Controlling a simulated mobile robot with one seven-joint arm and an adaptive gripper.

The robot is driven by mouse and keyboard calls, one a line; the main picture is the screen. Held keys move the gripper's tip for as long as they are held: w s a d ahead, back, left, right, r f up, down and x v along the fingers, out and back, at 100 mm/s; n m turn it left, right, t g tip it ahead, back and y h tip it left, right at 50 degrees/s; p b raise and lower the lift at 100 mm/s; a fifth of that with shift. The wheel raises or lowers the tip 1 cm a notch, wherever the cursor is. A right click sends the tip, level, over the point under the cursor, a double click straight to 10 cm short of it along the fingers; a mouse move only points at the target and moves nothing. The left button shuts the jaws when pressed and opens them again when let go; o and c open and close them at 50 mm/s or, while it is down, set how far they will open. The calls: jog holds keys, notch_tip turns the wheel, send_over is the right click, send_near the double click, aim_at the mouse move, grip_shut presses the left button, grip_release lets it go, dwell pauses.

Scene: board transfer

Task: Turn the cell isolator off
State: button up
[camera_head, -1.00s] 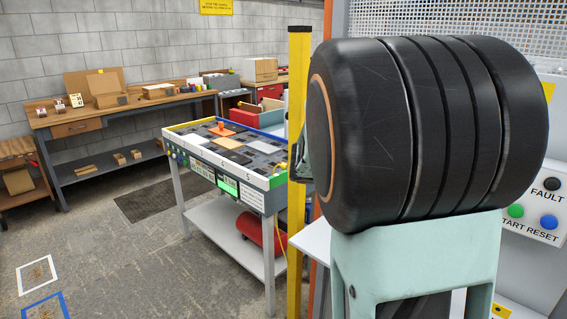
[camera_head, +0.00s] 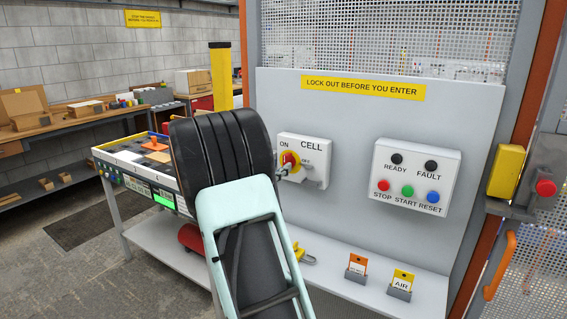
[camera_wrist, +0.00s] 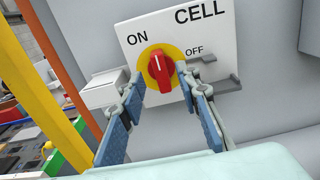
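The cell isolator is a white box (camera_head: 315,150) marked CELL on the grey panel. Its red rotary knob (camera_wrist: 160,70) sits on a yellow disc, with ON at upper left and OFF at right. The knob's grip stands nearly upright in the wrist view, its top leaning slightly toward ON. My gripper (camera_wrist: 161,80) is open, with one fingertip on each side of the knob and visible gaps to it. In the head view, my gripper (camera_head: 279,173) reaches the knob (camera_head: 290,160) from the lower left, and my arm hides part of the panel.
A control box (camera_head: 416,177) with READY, FAULT, STOP, START and RESET is right of the isolator. Orange (camera_head: 356,268) and yellow (camera_head: 401,285) tag holders stand on the shelf below. A grey hasp (camera_wrist: 215,84) projects beside the knob. A yellow post (camera_head: 221,77) stands left.

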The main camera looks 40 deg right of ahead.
aim_at(284, 163)
jog(key=shift+x, duration=1.95)
grip_shut()
